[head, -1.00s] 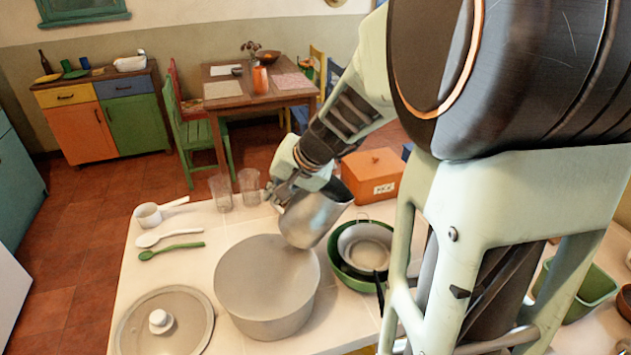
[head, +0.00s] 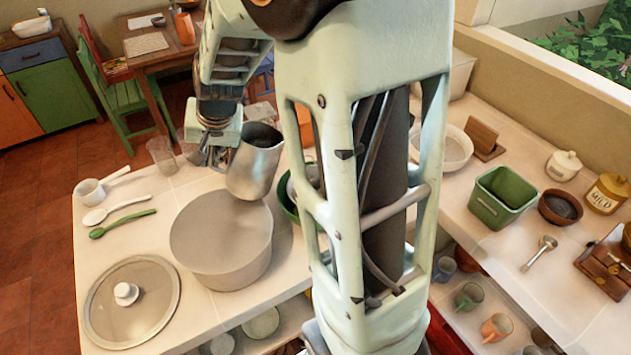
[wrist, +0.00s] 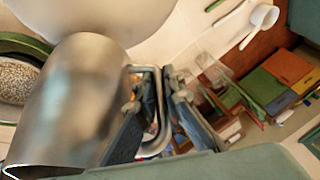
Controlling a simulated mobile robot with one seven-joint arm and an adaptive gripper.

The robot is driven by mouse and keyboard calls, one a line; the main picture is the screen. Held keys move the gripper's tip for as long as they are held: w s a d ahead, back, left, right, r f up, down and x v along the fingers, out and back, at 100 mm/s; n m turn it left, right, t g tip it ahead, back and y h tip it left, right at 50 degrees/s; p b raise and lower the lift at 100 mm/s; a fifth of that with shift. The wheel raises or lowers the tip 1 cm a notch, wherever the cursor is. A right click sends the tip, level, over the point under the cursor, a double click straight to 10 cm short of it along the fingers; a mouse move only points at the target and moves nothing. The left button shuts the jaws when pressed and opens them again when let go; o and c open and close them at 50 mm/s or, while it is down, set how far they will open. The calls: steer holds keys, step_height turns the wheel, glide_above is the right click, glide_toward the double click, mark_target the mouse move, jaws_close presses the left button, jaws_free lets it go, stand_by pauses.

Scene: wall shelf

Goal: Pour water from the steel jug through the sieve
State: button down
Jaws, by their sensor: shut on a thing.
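The steel jug (head: 256,168) hangs above the far right part of the wide grey pot, its dark mouth up and leaning slightly right. My gripper (head: 214,156) is at its left side, shut on its handle. In the wrist view the jug (wrist: 72,100) fills the left side, and the wire handle (wrist: 155,118) runs between my fingers (wrist: 158,105). A green bowl (head: 289,205) is right of the pot, mostly hidden by my arm. In the wrist view a speckled round surface (wrist: 14,80) shows inside the green rim; I cannot tell if it is the sieve. Water is not visible.
Two spoons, a white ladle (head: 90,192) and a drinking glass (head: 162,155) lie or stand left. A green tub (head: 500,200) is on the right counter.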

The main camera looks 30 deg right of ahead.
steer(key=shift+w+a+f+h, duration=0.3)
steer(key=shift+a+f+h, duration=0.15)
steer(key=shift+h, duration=0.25)
steer(key=shift+w+a+f+n+g+h+b, duration=0.15)
steer(key=shift+f+n+g+h+b, duration=0.25)
steer(key=shift+f+g+h+b, duration=0.3)
steer(key=shift+r, duration=0.15)
step_height(320, 180, up, 6)
steer(key=p, duration=0.1)
stand_by(2.4)
